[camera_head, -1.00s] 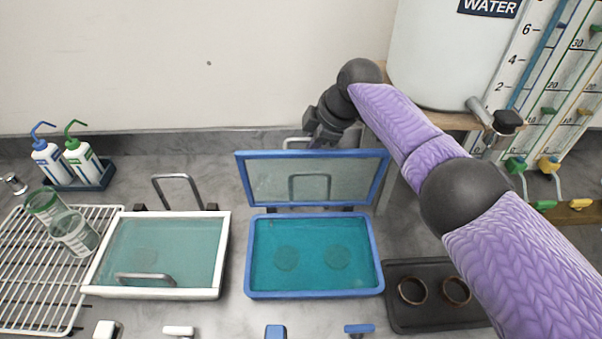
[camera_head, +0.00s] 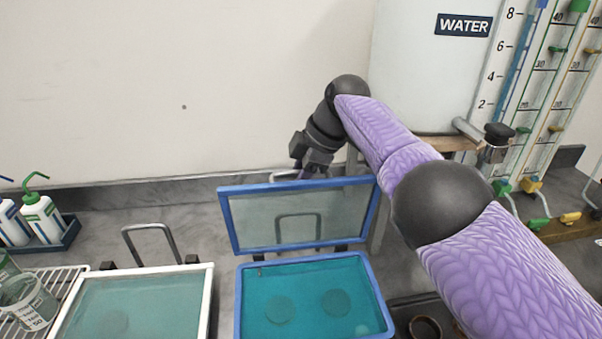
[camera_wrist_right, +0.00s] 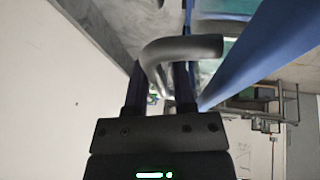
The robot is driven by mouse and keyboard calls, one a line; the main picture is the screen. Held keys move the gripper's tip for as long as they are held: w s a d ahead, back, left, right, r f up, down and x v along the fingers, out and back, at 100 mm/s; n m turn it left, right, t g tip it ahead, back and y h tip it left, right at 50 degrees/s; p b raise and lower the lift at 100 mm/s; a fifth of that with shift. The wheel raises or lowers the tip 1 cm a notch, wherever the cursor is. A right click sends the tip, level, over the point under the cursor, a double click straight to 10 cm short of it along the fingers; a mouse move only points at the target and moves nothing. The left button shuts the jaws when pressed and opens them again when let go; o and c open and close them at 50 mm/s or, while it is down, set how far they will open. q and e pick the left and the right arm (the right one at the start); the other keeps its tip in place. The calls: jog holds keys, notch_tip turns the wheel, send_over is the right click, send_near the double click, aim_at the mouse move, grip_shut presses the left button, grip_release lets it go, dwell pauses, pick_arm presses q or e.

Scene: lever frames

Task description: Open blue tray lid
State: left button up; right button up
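The blue tray (camera_head: 238,300) holds teal liquid with round shapes in it. Its blue-framed lid (camera_head: 225,215) stands raised, near upright, along the tray's back edge. My right gripper (camera_head: 304,174) is behind the lid's top edge in the head view, beside the lid's grey handle (camera_head: 283,176). In the right wrist view its two fingers (camera_wrist_right: 160,85) are apart, with the curved handle (camera_wrist_right: 185,48) around and partly in front of them. Whether they touch it I cannot tell. The lid's blue frame (camera_wrist_right: 262,50) runs beside them. My left gripper is out of view.
A white-framed tray (camera_head: 207,310) stands left of the blue one, with a raised metal loop (camera_head: 150,228) behind it. Wash bottles (camera_head: 42,215) and a wire rack are farther left. A water tank (camera_head: 425,75) stands behind my right arm. The wall is close behind.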

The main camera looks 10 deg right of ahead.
jog(key=shift+o, duration=1)
jog(key=shift+r, duration=0.35)
jog(key=p+v, duration=0.2)
jog(key=v, duration=0.7)
jog(key=shift+d+p, duration=0.15)
jog(key=shift+p, duration=0.2)
jog(key=shift+s, duration=0.1)
